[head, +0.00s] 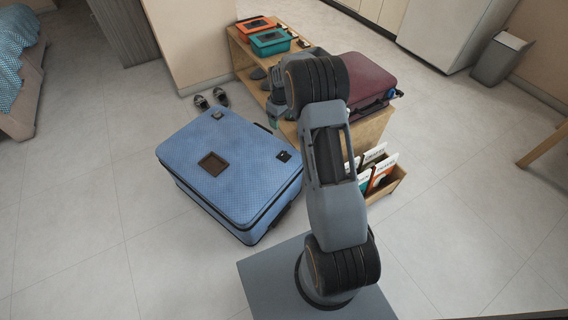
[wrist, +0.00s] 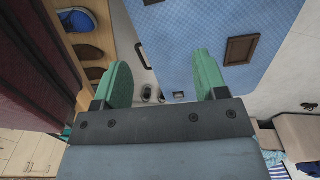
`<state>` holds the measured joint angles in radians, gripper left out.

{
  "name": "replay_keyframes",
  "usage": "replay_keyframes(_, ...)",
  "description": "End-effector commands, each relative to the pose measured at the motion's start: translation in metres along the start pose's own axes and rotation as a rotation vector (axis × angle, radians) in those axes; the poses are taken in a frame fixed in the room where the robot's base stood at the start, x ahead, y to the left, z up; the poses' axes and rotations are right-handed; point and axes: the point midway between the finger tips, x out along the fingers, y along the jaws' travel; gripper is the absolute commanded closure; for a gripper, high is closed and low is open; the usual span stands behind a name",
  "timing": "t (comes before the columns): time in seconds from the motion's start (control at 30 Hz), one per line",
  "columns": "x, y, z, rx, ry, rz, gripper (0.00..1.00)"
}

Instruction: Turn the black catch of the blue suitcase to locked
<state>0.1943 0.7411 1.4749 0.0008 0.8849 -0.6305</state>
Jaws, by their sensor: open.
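The blue suitcase (head: 235,180) lies flat on the floor, with a brown square patch (head: 212,163) on its lid. It also fills the upper middle of the wrist view (wrist: 205,30). A small black catch (head: 284,156) sits near the lid's right corner. A dark fitting (wrist: 152,2) at the top edge of the wrist view looks like the same catch, mostly cut off. Whether it is locked is too small to tell. My gripper (head: 276,108) is open and empty, above the gap between suitcase and shelf. Its green fingers (wrist: 162,60) are apart, touching nothing visible.
A wooden shelf (head: 375,133) stands right of the suitcase, bearing a maroon suitcase (head: 367,82), an orange case (head: 257,27) and a teal case (head: 270,41). Shoes (head: 209,101) lie behind the blue suitcase. A book rack (head: 388,187) stands at right. The floor at left is clear.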

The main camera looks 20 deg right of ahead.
Motion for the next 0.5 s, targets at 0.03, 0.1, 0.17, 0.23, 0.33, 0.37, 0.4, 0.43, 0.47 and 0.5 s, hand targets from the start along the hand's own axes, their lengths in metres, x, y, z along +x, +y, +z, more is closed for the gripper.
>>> replay_keyframes(0.03,0.034,0.006,-0.001,-0.013,-0.010,-0.007,0.34)
replay_keyframes(0.1,0.059,0.012,-0.003,-0.031,-0.019,-0.013,0.34)
replay_keyframes(0.17,0.074,0.017,-0.003,-0.042,-0.024,-0.017,0.34)
replay_keyframes(0.23,0.087,0.020,-0.003,-0.053,-0.028,-0.020,0.34)
replay_keyframes(0.33,0.103,0.022,-0.003,-0.060,-0.031,-0.024,0.34)
replay_keyframes(0.37,0.107,0.022,-0.003,-0.061,-0.032,-0.024,0.34)
replay_keyframes(0.4,0.113,0.022,-0.003,-0.063,-0.033,-0.025,0.34)
replay_keyframes(0.43,0.117,0.022,-0.003,-0.063,-0.034,-0.025,0.34)
replay_keyframes(0.47,0.122,0.022,-0.002,-0.063,-0.034,-0.026,0.34)
replay_keyframes(0.5,0.130,0.022,-0.002,-0.063,-0.035,-0.027,0.34)
